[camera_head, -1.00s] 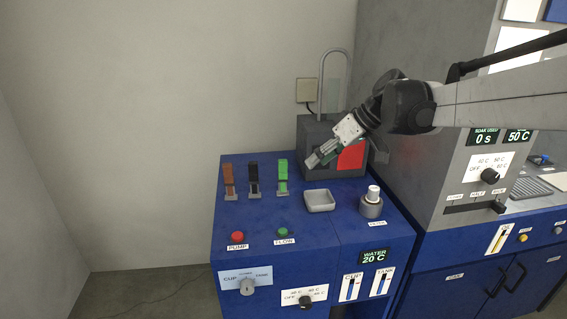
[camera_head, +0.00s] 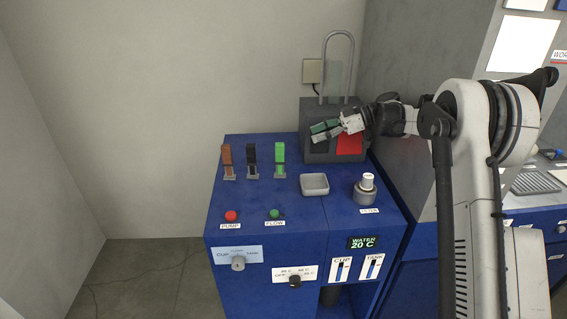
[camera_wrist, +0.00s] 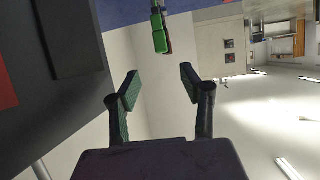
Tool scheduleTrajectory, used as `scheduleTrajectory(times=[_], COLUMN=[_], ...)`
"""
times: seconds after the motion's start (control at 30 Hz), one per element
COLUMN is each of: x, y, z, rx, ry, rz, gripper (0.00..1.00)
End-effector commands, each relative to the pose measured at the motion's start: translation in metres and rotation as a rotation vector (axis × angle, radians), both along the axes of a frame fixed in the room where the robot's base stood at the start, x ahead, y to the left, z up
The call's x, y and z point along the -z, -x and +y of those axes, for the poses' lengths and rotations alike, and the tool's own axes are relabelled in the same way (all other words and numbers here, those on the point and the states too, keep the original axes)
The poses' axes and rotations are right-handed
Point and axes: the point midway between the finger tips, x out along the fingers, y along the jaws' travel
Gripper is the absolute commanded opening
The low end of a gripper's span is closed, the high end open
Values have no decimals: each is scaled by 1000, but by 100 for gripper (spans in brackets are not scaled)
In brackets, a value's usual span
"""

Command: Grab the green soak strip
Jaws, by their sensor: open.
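The green soak strip (camera_head: 280,154) stands upright in a small grey holder on the blue bench, rightmost of three strips. In the wrist view the green strip (camera_wrist: 158,32) shows at the top, beyond and between the fingertips, with a reddish-brown strip partly behind it. My gripper (camera_head: 318,132) is open and empty. It is up and to the right of the green strip, in front of the grey box, clearly apart from the strip. Its two green-padded fingers also show spread in the wrist view (camera_wrist: 157,82).
A black strip (camera_head: 252,155) and a brown strip (camera_head: 227,157) stand left of the green one. A grey tray (camera_head: 315,184) and a white-capped grey fitting (camera_head: 366,188) sit nearer the front. The grey box (camera_head: 318,154) with a red panel (camera_head: 349,145) is close beside my gripper.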

Motion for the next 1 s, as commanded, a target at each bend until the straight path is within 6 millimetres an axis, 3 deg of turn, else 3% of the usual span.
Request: scheduleTrajectory(times=[0.27, 0.7, 1.0], x=[8, 34, 42], y=[-4, -1, 1], z=[7, 71, 91], rx=[-21, -20, -20], ry=[-21, -19, -19], rz=[-22, -20, -20], gripper=[41, 41, 41])
